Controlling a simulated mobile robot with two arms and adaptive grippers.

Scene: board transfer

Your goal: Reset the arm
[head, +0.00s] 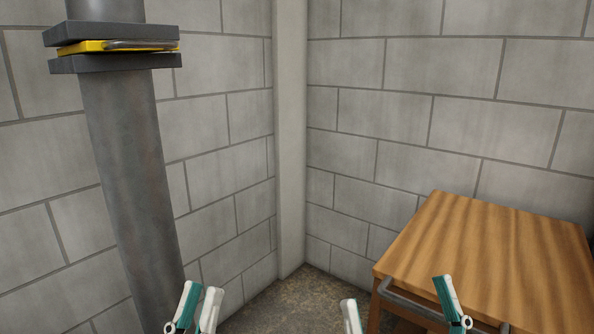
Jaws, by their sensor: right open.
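My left gripper (199,300) is at the bottom edge, left of centre, in front of the grey column's foot. Its two white and teal fingers are close together, and I see nothing between them. Whether they meet is unclear. My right gripper (401,303) is at the bottom right. Its fingers are wide apart and no object shows in them. Its right finger overlaps the wooden table (490,250) in the picture. The rest of both arms is out of frame.
A grey column (128,170) stands at the left. It has two dark flanges with a yellow plate (85,47) and metal handle between them. A metal bar (412,305) runs along the table's front. The tabletop is bare. Block walls meet at a pale corner post (290,140).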

